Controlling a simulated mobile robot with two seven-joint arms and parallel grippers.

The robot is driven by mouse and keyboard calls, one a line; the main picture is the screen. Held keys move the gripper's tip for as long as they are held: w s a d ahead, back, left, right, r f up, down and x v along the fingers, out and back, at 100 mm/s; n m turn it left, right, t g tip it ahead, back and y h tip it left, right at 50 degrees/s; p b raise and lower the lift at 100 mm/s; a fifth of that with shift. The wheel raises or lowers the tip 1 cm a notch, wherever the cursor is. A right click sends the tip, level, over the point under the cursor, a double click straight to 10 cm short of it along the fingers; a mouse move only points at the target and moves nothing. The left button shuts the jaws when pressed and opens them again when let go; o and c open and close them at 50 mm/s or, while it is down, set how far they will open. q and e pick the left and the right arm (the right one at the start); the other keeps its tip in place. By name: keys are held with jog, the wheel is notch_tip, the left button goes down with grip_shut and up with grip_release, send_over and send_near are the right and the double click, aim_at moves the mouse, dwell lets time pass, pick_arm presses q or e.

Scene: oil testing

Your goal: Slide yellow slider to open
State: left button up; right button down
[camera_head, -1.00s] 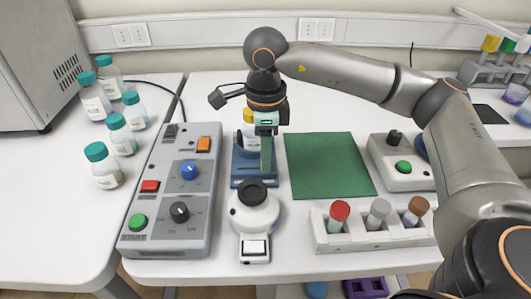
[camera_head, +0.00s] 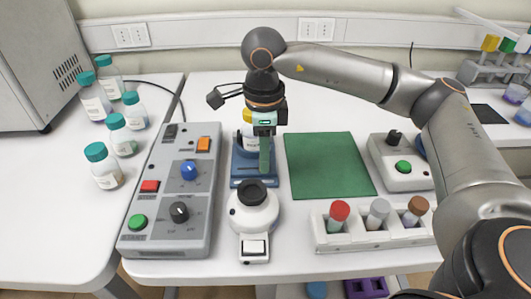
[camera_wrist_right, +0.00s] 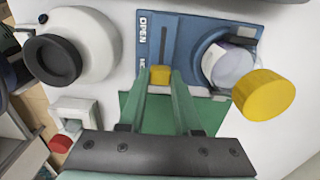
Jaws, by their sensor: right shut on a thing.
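The yellow slider (camera_wrist_right: 160,76) sits in a slot on a blue panel (camera_wrist_right: 172,42), below the word OPEN in the right wrist view. A second word at the slot's lower end is partly hidden. My right gripper (camera_wrist_right: 161,84) is shut on the slider, its two green fingers on either side of it. In the head view the right gripper (camera_head: 265,160) hangs down over the blue device (camera_head: 240,180) and hides the slider. My left gripper is not in view.
A bottle with a yellow cap (camera_wrist_right: 262,95) stands in the blue device close beside the fingers. A white round device with a black top (camera_head: 252,205) stands just in front. A control box (camera_head: 170,190) is on the left, a green mat (camera_head: 325,165) on the right.

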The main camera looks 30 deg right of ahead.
aim_at(240, 169)
jog(key=w+a, duration=0.1)
jog(key=a, duration=0.1)
jog(key=w+a, duration=0.1)
jog(key=a, duration=0.1)
jog(key=shift+w+a+r, duration=0.1)
jog(key=shift+w, duration=0.2)
jog(key=c, duration=0.6)
grip_release()
notch_tip(240, 169, up, 12)
jog(key=p, duration=0.1)
jog(key=shift+r+p, duration=0.2)
jog(key=shift+p, duration=0.15)
